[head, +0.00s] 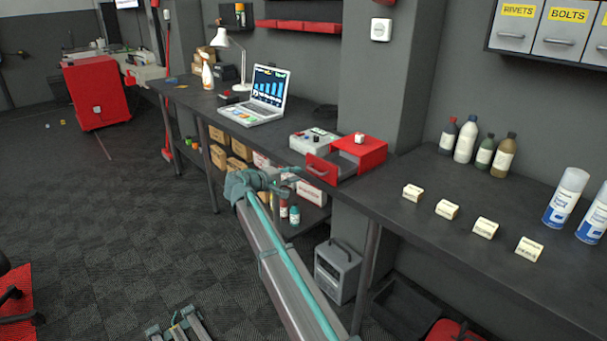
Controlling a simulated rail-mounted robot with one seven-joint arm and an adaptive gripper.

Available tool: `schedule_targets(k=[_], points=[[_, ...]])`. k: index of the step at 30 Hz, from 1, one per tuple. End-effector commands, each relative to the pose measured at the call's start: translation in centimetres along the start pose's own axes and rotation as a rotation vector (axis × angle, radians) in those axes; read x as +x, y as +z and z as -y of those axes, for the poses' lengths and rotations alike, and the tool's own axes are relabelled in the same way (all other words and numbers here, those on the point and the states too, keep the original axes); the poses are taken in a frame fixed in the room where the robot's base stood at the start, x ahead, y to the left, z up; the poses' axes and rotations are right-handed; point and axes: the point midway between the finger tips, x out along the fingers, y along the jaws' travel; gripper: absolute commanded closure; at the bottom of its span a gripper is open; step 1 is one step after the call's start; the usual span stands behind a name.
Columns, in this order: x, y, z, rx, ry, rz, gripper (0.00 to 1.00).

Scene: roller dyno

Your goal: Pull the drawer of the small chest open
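The small red chest (368,150) stands on the dark workbench, right of a grey control box. Its drawer (322,169) has a red front with a handle and is pulled out toward the left. The drawer's dark inside shows behind the front. A small white object (359,137) sits on top of the chest. My gripper (292,178) is at the bench's front edge, left of the drawer front and a little below it. It appears apart from the handle. Its fingers are too small and partly hidden by my wrist to tell whether they are open.
A grey control box (313,142) is left of the chest, with a laptop (262,97) farther left. Small labelled blocks (447,209), bottles (466,139) and spray cans (566,197) stand to the right. Boxes fill the shelf below. The bench right of the chest has free room.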

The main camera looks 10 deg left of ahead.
Motion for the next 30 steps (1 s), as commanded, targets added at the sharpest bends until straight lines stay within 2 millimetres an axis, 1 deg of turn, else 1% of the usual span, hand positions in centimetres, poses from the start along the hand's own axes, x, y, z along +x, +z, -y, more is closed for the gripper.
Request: schedule_targets(k=[1, 6, 18, 20, 23, 24, 26, 27, 29, 30], points=[[-0.8, 0.0, 0.0, 0.0, 0.0, -0.002, 0.77], [-1.9, 0.0, 0.0, 0.0, 0.0, -0.001, 0.77], [-2.1, -0.1, 0.0, 0.006, -0.001, -0.002, 0.77], [-2.1, -0.2, 0.4, 0.016, -0.019, -0.008, 0.77], [-2.4, 0.4, 2.1, 0.045, -0.092, -0.024, 0.77], [-2.7, 1.1, 3.5, 0.06, -0.139, -0.032, 0.77], [-2.9, 2.4, 6.6, 0.071, -0.213, -0.038, 0.77], [-2.8, 3.5, 8.9, 0.073, -0.261, -0.035, 0.77], [-2.2, 5.4, 12.4, 0.077, -0.333, -0.024, 0.77], [-1.7, 6.8, 14.7, 0.08, -0.38, -0.012, 0.77]])
